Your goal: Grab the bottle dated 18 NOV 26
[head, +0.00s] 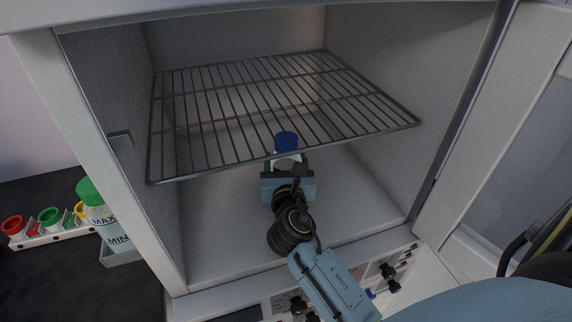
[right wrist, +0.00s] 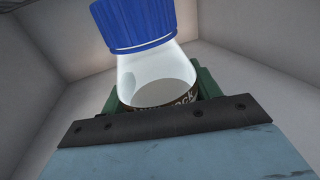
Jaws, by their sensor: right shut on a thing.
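A bottle with a blue ribbed cap (head: 287,140) is inside the open cabinet, under the wire shelf. In the right wrist view the bottle (right wrist: 148,75) has a clear body, pale contents and a dark label whose date cannot be read. My right gripper (head: 287,172) reaches into the cabinet and is shut on this bottle. In the right wrist view the green finger pads (right wrist: 206,84) show at the bottle's sides. The bottle's lower part is hidden by the gripper. My left gripper is not in view.
The wire shelf (head: 250,100) spans the cabinet just above the gripper and bottle. Cabinet walls (head: 410,75) stand on both sides. At left are a green-capped bottle (head: 108,222) and a rack (head: 50,236) with coloured caps. Knobs (head: 388,272) line the cabinet's lower front.

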